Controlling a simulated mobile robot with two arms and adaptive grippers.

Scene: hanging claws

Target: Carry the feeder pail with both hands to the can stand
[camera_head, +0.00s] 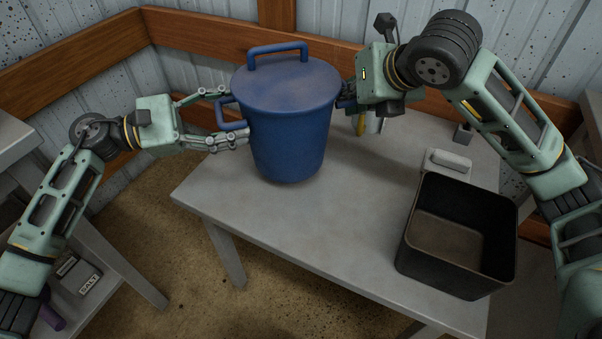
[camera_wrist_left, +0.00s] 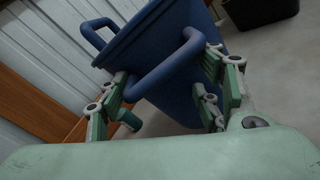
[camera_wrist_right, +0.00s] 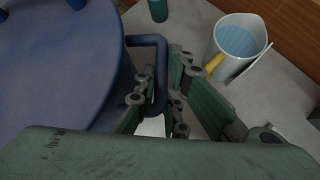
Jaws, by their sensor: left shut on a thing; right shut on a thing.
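The blue feeder pail (camera_head: 288,135), lidded with a top handle, is upright at the back left of the grey table (camera_head: 300,215). I cannot tell whether its base touches the table. My left gripper (camera_head: 228,115) is shut on the pail's left side handle, which runs between its fingers in the left wrist view (camera_wrist_left: 165,68). My right gripper (camera_head: 347,97) is shut on the right side handle, seen in the right wrist view (camera_wrist_right: 160,75); its fingers are mostly hidden in the head view. I cannot tell which surface is the can stand.
A black open bin (camera_head: 458,245) stands at the table's front right. A pale block (camera_head: 448,162) lies behind it. A pale container with a yellow handle (camera_wrist_right: 238,42) stands close to my right gripper. A lower left shelf holds a salt box (camera_head: 88,284). The table's front middle is clear.

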